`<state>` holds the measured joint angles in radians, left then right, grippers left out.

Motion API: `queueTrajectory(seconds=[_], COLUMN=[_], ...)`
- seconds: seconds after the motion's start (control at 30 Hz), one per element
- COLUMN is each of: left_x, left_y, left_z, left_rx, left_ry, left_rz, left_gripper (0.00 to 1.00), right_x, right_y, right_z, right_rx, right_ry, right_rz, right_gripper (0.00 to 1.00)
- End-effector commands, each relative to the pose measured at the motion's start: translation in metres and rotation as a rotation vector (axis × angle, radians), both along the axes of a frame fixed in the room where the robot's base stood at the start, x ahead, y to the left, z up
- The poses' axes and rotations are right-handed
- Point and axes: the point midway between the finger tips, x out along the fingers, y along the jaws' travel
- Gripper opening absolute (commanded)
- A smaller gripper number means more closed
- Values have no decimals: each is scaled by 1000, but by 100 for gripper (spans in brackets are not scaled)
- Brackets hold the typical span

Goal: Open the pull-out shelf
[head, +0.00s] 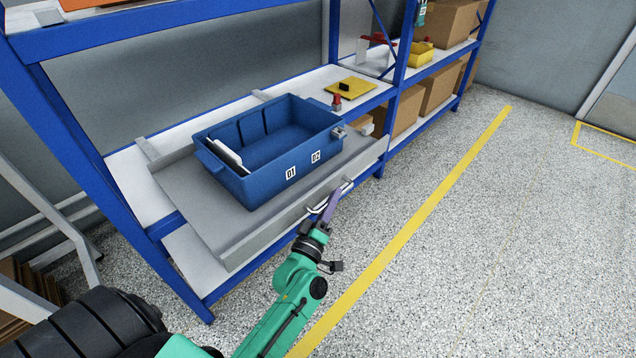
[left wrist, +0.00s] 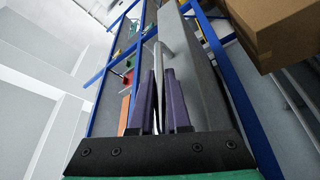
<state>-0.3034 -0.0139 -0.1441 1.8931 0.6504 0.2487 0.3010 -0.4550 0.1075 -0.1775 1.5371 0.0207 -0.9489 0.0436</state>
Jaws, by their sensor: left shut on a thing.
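The pull-out shelf (head: 268,222) is a grey tray with a raised front lip, and it sticks out past the front of the blue rack. A thin metal bar handle (head: 347,187) is on its front lip. My left gripper (head: 331,203) is at the handle, with its purple fingers shut on the bar. In the left wrist view the handle (left wrist: 158,65) runs between the two fingers of my left gripper (left wrist: 157,85), beside the grey shelf front (left wrist: 192,70). My right gripper is not in view.
A blue bin (head: 262,187) labelled 01 and 02 sits on the shelf with a white item inside. A yellow item (head: 351,88) and a red-topped item (head: 337,102) are on the rack behind. Cardboard boxes (head: 438,88) stand at the right. The floor in front is clear, with a yellow line (head: 440,190).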

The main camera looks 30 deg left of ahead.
Motion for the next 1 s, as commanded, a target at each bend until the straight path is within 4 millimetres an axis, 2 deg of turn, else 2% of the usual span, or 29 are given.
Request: queueTrajectory(seconds=[0.1, 0.33, 0.87, 0.9, 1.0], left_x=[-5, -11, -12, -12, -12], left_y=[-16, -35, -40, -40, -40], left_z=[0, -1, -2, -2, -1], left_rx=[-3, -1, -1, 0, 0], left_ry=[6, 5, 4, 3, 3], left_rz=[-3, -3, -1, -1, -1], left_gripper=[0, 0, 0, 27, 27], right_x=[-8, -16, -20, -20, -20], right_y=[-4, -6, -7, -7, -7], right_z=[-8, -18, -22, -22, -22], right_rx=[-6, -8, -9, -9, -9], right_ry=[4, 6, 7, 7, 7], right_rz=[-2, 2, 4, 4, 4], right_gripper=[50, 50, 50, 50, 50])
